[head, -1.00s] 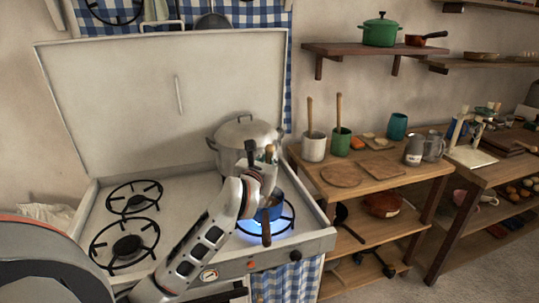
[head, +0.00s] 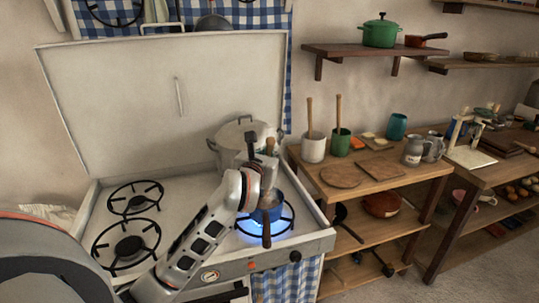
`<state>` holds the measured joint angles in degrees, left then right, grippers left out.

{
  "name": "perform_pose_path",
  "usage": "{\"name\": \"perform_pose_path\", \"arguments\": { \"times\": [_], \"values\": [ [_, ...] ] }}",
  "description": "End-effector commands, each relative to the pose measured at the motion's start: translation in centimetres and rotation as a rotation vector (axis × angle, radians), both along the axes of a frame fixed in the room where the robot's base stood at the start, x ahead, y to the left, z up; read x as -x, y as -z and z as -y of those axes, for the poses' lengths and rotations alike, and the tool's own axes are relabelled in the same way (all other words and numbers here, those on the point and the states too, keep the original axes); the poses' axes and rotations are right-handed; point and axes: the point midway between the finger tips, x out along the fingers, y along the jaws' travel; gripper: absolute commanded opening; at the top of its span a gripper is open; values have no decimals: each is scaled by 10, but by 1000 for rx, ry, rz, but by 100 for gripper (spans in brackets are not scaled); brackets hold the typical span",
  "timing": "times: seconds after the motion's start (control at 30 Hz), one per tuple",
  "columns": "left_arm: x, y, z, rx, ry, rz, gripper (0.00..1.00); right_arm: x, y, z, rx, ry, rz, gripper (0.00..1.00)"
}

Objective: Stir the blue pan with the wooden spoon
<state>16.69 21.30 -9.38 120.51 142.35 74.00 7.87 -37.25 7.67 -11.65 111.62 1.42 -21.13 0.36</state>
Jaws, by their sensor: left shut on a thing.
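The blue pan (head: 277,207) sits on the lit front right burner of the white stove. Its brown handle (head: 266,232) points toward me. My left gripper (head: 264,176) is over the pan and shut on the wooden spoon (head: 270,146), whose upper handle end shows above the fingers. The spoon stands about upright. Its lower end is hidden behind my gripper and the pan, so I cannot tell whether it touches the pan's bottom. My right gripper is not in view.
A large lidded metal pot (head: 243,132) stands close behind the pan. The stove's left burners (head: 127,248) are empty. A wooden shelf unit (head: 395,185) with a white crock (head: 313,148), a green crock (head: 340,143) and boards stands right of the stove.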

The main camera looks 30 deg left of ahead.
Motion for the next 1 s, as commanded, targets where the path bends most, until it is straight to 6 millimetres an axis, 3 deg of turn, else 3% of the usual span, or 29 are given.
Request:
{"name": "perform_pose_path", "arguments": {
  "times": [0.6, 1.0],
  "values": [
    [5, -38, 6, 0, 1, 1, 0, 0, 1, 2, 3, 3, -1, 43],
    [6, -44, 7, 0, 1, -1, 0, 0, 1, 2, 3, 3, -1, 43]
  ]
}}
